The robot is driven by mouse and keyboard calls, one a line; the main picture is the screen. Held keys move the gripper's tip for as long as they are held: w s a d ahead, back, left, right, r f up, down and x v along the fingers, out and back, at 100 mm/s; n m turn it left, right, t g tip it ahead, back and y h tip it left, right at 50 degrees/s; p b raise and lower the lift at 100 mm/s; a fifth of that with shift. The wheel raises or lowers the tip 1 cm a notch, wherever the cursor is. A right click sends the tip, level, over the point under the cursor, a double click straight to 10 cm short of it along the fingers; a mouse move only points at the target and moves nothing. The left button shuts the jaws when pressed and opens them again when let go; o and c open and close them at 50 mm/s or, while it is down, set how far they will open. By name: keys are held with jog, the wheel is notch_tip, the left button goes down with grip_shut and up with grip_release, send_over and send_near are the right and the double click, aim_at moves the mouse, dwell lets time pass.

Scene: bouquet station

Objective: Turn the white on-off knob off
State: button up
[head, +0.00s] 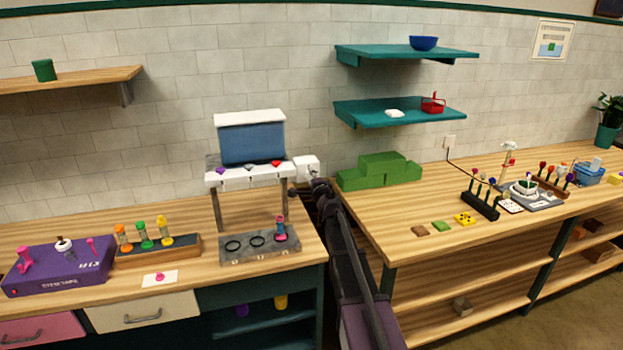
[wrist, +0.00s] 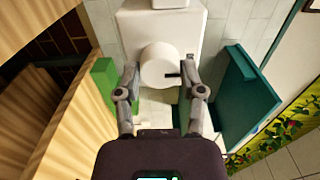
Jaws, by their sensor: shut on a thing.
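The white knob (wrist: 157,62) is round with a dark mark on its right side in the wrist view. It sits on the front of a white box (wrist: 190,24), which also shows in the head view (head: 304,163) at the right end of the dispenser stand. My gripper (wrist: 160,72) has one finger on each side of the knob and is shut on it. In the head view my gripper (head: 317,187) is small and dark in front of the box, and it mostly hides the knob there.
The dispenser with its blue tank (head: 252,143) stands left of my gripper. A green stepped block (head: 380,171) is to the right on the other counter. A teal shelf (head: 400,111) is above right. My arm reaches up through the gap between the two counters.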

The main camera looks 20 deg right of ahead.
jog(key=shift+w, duration=0.15)
jog(key=o, duration=1.2)
jog(key=shift+c, duration=0.2)
jog(key=shift+s, duration=0.25)
jog(key=s, duration=1.1)
jog(key=shift+s, duration=0.35)
